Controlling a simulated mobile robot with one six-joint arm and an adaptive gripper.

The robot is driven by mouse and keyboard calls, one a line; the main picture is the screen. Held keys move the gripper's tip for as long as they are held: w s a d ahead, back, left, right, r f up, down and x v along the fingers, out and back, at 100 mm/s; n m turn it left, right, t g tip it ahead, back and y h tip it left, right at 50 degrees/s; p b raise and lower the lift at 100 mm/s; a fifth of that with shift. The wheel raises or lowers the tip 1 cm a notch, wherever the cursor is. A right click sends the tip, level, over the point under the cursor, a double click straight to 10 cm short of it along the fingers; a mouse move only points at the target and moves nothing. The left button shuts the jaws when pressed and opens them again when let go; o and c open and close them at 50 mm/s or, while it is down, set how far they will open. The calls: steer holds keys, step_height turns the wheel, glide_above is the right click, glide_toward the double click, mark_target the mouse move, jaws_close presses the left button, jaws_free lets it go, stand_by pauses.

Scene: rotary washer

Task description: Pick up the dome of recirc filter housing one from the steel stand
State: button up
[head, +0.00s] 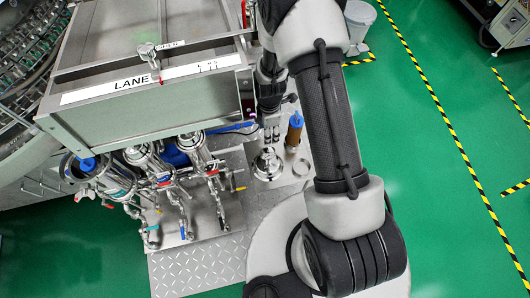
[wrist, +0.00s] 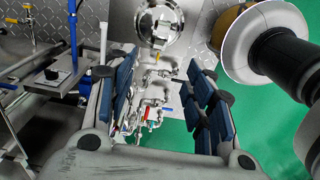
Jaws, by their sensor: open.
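A shiny steel dome (head: 267,163) stands on the pale steel stand (head: 284,186), just right of the housings. It also shows in the wrist view (wrist: 160,24), at the top, beyond my fingertips. My gripper (head: 271,136) is above the dome, pointing down. In the wrist view its two blue-padded fingers (wrist: 160,70) are spread apart with nothing between them. The gap between fingertips and dome is hard to judge. The leftmost filter housing (head: 88,170) has no dome, and a blue-topped part shows in it.
An amber cylinder (head: 294,131) stands close to the right of the dome. Two other housings (head: 143,153) (head: 194,146) with pipes and valves stand to the left. The steel LANE cabinet (head: 150,100) rises behind them. Green floor (head: 430,190) is clear on the right.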

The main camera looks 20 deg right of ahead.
steer(key=b, duration=0.4)
glide_above(268, 150)
steer(key=f, duration=1)
steer(key=shift+s+f, duration=0.2)
steer(key=shift+s, duration=0.15)
steer(key=shift+w+f+b, duration=0.2)
steer(key=shift+f+b, duration=0.4)
steer(key=shift+f, duration=1)
steer(key=shift+w+f+b, duration=0.2)
steer(key=shift+f+b, duration=0.4)
steer(key=shift+f, duration=1)
steer(key=shift+c, duration=0.3)
jaws_close()
steer(key=shift+r, duration=0.1)
